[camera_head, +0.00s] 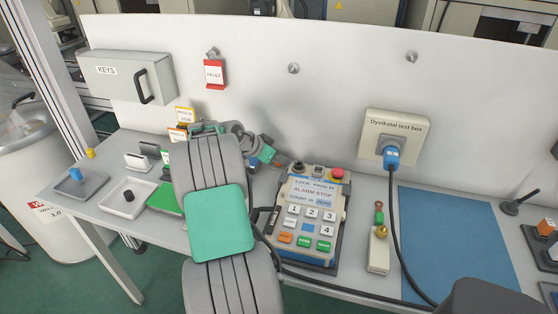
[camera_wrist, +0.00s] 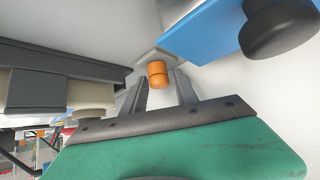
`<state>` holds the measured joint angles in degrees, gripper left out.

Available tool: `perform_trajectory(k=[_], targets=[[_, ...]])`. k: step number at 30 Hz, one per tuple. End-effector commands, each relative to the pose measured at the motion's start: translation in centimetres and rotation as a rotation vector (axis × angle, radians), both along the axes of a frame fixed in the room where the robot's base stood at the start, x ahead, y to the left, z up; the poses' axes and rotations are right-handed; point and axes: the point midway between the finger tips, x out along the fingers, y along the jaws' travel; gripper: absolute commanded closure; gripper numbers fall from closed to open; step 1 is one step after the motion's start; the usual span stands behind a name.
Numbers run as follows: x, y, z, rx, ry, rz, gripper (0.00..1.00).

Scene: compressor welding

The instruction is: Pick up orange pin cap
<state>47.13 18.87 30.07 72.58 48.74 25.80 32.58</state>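The orange pin cap (camera_wrist: 157,72) is a small cylinder in the wrist view, standing up from a pale grey plate (camera_wrist: 142,58). My gripper (camera_wrist: 158,84) points at it. Its two grey fingers are apart, with the cap in line with the gap near their tips. I cannot tell whether either finger touches the cap. In the head view my arm covers that part of the bench, and neither the cap nor the fingertips can be made out.
In the wrist view a blue plate (camera_wrist: 205,32) with a black knob (camera_wrist: 275,28) lies close by at upper right. In the head view a grey tray (camera_head: 95,188), a white tray (camera_head: 116,205) and a green tray (camera_head: 163,200) stand left; a keypad box (camera_head: 305,220) stands right.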

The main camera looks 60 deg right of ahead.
Motion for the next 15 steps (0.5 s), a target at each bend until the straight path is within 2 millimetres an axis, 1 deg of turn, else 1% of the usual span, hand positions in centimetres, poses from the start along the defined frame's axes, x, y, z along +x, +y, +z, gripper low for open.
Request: perform_trajectory(k=[1,2,13,14,15], targets=[[0.01,0.03,-0.02,0.000,0.001,0.001,0.65],[0.00,0.03,-0.02,0.000,0.001,0.001,0.68],[0.01,0.06,0.00,0.000,0.001,0.001,0.98],[0.01,0.06,0.00,0.000,0.001,0.001,1.00],[0.01,0.05,0.01,0.000,0.001,0.001,1.00]])
